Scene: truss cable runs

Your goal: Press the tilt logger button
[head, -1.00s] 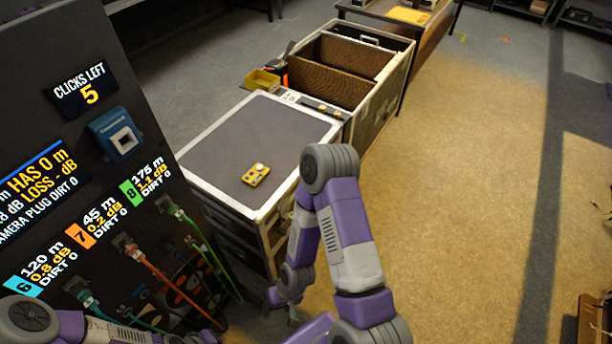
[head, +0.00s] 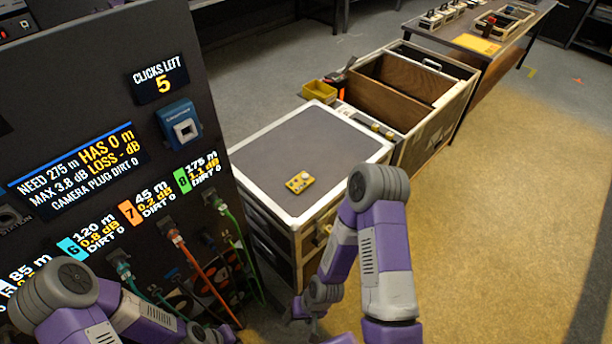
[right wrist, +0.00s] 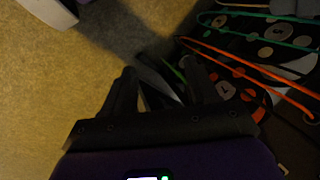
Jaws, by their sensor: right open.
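The tilt logger seems to be the small yellow device (head: 299,182) with round features on its face. It lies on the dark top of a case (head: 265,150), near the middle front. Its button is too small to make out surely. My right gripper (head: 296,312) hangs low in front of the case, well below and apart from the device. In the right wrist view its two fingers (right wrist: 163,85) stand apart with nothing held, and the device is not in that view. My left arm crosses the bottom left; its gripper end is unclear at the lower edge.
A dark panel (head: 90,90) with screens, a blue box (head: 179,125) and colored cables (head: 197,265) stands at left. A yellow bin (head: 319,91) and an open crate (head: 420,85) are behind the case. The floor at right (head: 500,220) is clear.

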